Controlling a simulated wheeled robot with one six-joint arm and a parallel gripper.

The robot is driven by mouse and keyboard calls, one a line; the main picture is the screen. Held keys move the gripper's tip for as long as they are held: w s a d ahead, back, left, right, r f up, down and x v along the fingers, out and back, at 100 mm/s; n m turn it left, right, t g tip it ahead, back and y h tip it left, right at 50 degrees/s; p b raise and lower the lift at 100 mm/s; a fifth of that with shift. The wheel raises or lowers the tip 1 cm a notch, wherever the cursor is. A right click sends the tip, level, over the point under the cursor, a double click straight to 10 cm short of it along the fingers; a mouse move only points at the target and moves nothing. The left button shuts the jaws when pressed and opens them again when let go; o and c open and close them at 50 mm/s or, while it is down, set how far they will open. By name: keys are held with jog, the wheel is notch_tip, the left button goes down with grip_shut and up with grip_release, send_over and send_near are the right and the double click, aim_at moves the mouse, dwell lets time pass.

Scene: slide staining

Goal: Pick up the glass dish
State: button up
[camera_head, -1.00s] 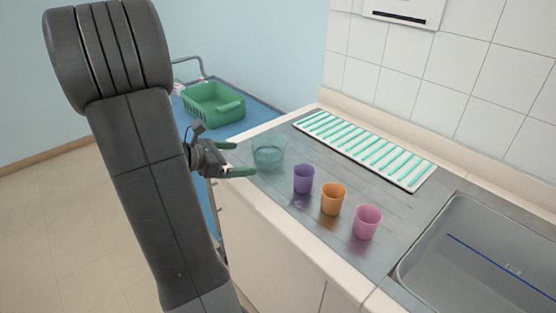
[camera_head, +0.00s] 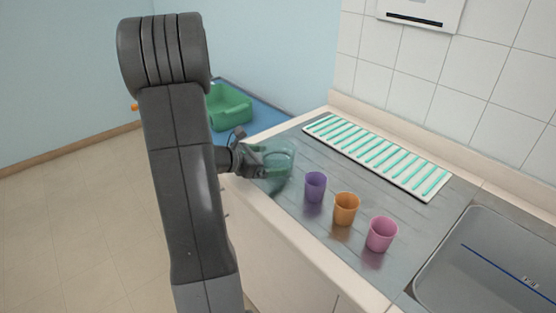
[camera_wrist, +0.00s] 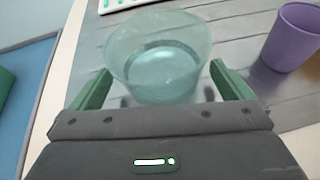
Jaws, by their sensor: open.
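The glass dish (camera_head: 280,154) is a clear, round, greenish bowl standing upright on the grey counter near its left end. It fills the upper middle of the wrist view (camera_wrist: 158,58). My gripper (camera_head: 272,166) is at the dish in the head view. In the wrist view my gripper (camera_wrist: 162,88) is open, with one green finger on each side of the near part of the dish. Small gaps seem to show between the fingers and the glass; contact is hard to tell.
A purple cup (camera_head: 315,187), an orange cup (camera_head: 346,209) and a pink cup (camera_head: 381,235) stand in a row right of the dish. A white rack with green strips (camera_head: 312,126) lies behind. A sink (camera_head: 480,262) is at right, a green basket (camera_head: 232,108) on a blue cart.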

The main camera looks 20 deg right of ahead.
jog(key=shift+x, duration=1.1)
jog(key=c, duration=1)
jog(key=shift+o, duration=0.2)
jog(key=shift+r, duration=0.2)
notch_tip(320, 180, up, 10)
jog(key=shift+f+p, duration=0.25)
jog(key=shift+p, duration=0.1)
